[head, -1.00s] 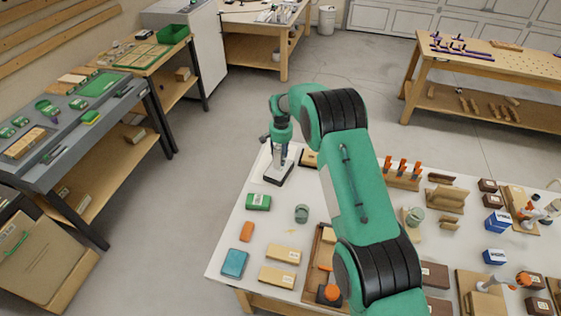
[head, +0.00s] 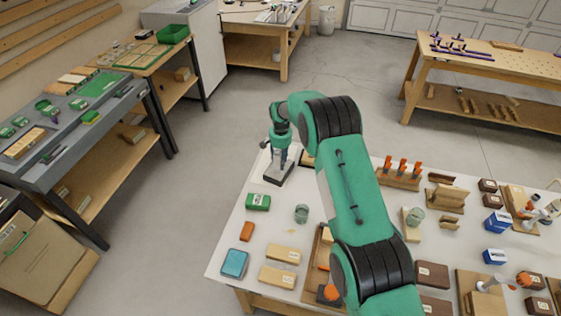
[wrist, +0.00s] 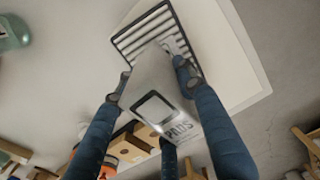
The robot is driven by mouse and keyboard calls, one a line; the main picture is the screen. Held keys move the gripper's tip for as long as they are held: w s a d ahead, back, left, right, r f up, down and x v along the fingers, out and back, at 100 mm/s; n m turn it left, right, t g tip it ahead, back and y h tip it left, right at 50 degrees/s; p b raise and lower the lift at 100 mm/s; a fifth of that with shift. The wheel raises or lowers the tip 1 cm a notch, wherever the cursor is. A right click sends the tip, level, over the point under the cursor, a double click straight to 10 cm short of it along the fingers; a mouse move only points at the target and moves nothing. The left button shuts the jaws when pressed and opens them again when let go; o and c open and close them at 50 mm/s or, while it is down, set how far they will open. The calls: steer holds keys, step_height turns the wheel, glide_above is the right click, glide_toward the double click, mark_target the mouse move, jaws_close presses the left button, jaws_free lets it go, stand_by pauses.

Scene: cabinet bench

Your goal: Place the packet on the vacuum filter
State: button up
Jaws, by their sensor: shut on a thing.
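My gripper (wrist: 150,88) is shut on a pale grey packet (wrist: 157,80) marked "PADS", with its blue fingers on either side. In the wrist view the packet overlaps part of a black-framed, slatted grille (wrist: 132,40), which looks like the vacuum filter. I cannot tell whether the packet touches it. In the head view my gripper (head: 281,158) points down over the dark-edged filter (head: 272,180) at the far left of the white bench. The packet is too small and covered to make out clearly there.
A wooden rack with orange-topped items (head: 402,172) is to the right. The bench's left edge is close to the filter.

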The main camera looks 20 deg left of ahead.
steer(key=shift+f, duration=0.2)
steer(key=o, duration=1.2)
steer(key=shift+r, duration=0.15)
step_height(320, 180, up, 12)
steer(key=shift+r, duration=0.1)
stand_by(0.6)
